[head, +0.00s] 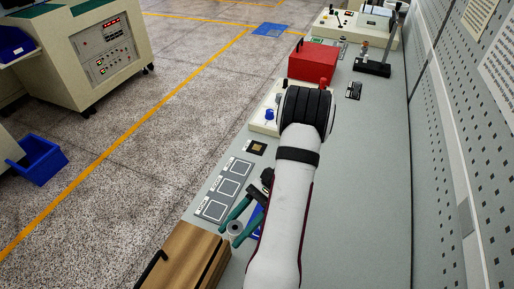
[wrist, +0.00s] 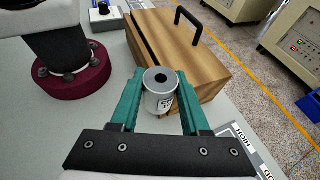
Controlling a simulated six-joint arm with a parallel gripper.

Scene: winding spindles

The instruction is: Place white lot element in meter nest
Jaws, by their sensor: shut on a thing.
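My gripper (wrist: 160,84) is shut on a white-grey cylinder (wrist: 159,101) with a dark hole in its top and a printed label on its side. The cylinder is upright between the green fingers. In the head view the gripper (head: 234,232) and cylinder (head: 235,228) are beside the wooden box, near the closest marked square. A dark plate with a gold square (head: 257,148) lies past the marked squares. A cream device with a blue knob (head: 269,114) stands beyond it, partly hidden by my arm. I cannot tell which part is the meter nest.
A wooden box (wrist: 190,52) with a black handle stands close to the fingers. A mat with three outlined squares (head: 228,187) lies along the bench's left edge. A red box (head: 314,62) stands farther back.

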